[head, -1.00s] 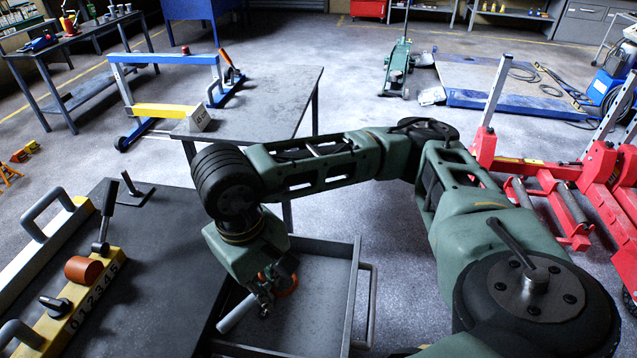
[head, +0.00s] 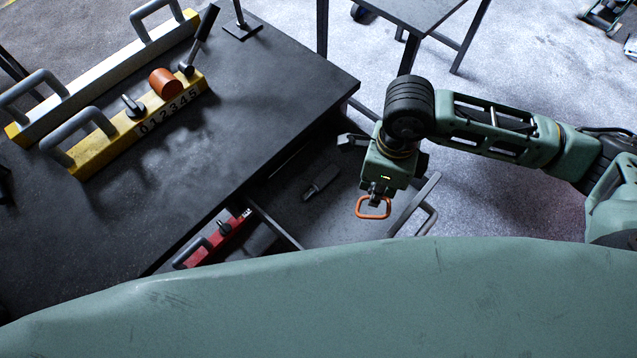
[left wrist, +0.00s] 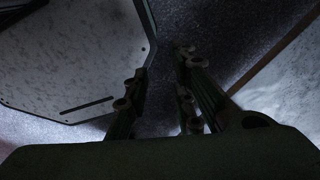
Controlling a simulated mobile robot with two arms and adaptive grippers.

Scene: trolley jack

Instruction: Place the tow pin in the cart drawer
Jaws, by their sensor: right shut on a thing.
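My right gripper (head: 377,192) is shut on an orange ring handle (head: 373,214), which I take to be the tow pin's; no shaft shows below it. It hangs over the right part of the open cart drawer (head: 345,223). I cannot tell its height above the drawer floor. A grey cylinder with a dark end (head: 321,183) lies in the drawer, left of the gripper and apart from the ring. My left gripper (left wrist: 165,52) shows in the left wrist view with its fingers apart and nothing between them.
The dark cart top (head: 250,120) carries a yellow bar with numbers (head: 130,130) and grey handles. A red tool with a black knob (head: 222,238) lies left of a drawer divider (head: 273,222). A grey table (head: 425,12) stands behind. My own green body part covers the bottom.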

